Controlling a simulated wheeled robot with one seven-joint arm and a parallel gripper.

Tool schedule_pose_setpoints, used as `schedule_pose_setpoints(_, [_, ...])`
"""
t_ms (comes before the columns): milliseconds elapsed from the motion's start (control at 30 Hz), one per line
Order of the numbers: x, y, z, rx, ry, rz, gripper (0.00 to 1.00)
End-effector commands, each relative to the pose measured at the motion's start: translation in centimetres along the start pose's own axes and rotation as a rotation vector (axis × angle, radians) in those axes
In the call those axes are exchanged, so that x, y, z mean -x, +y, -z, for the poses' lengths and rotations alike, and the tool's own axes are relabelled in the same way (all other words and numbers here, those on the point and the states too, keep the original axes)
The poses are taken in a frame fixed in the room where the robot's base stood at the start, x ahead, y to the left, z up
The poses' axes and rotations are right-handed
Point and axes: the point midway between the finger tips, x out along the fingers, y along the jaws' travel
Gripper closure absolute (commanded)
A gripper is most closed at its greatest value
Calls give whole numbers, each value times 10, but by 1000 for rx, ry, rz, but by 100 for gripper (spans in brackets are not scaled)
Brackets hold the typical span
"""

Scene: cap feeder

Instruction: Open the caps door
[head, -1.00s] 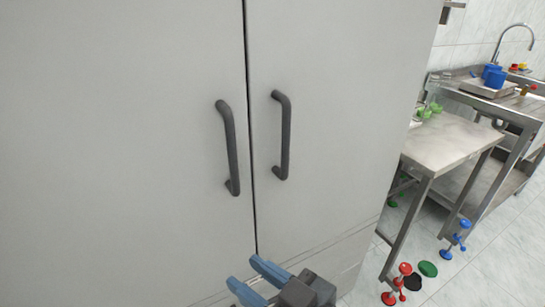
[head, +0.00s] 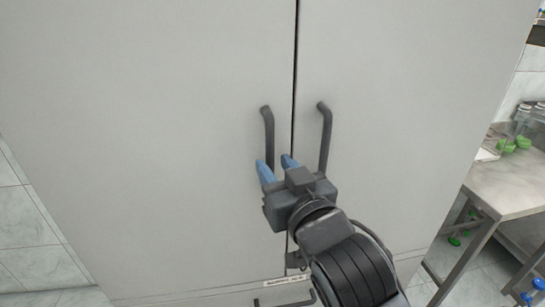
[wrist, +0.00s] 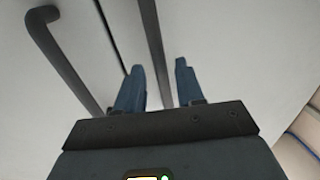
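A tall grey cabinet has two doors, a left door (head: 170,120) and a right door (head: 410,110), both shut with a thin dark seam between them. A dark left handle (head: 268,135) and a dark right handle (head: 325,135) flank the seam. My gripper (head: 276,163) is open and empty in front of the handles' lower parts, its blue fingers spread. I cannot tell whether the fingers reach around the bar. My gripper hides the right handle's lower end.
A small label (head: 286,282) and another dark handle (head: 280,302) sit lower on the cabinet. A metal table (head: 515,185) with green-capped items stands at the right. Tiled floor shows at the lower left.

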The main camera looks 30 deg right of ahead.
Motion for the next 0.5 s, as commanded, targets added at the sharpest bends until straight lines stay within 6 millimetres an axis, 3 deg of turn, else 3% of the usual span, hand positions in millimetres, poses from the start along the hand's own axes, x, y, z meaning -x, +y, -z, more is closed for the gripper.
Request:
schedule_pose_setpoints(200, [-26,0,1,1,0,-1,62])
schedule_pose_setpoints(500, [-32,0,0,1,0,0,62])
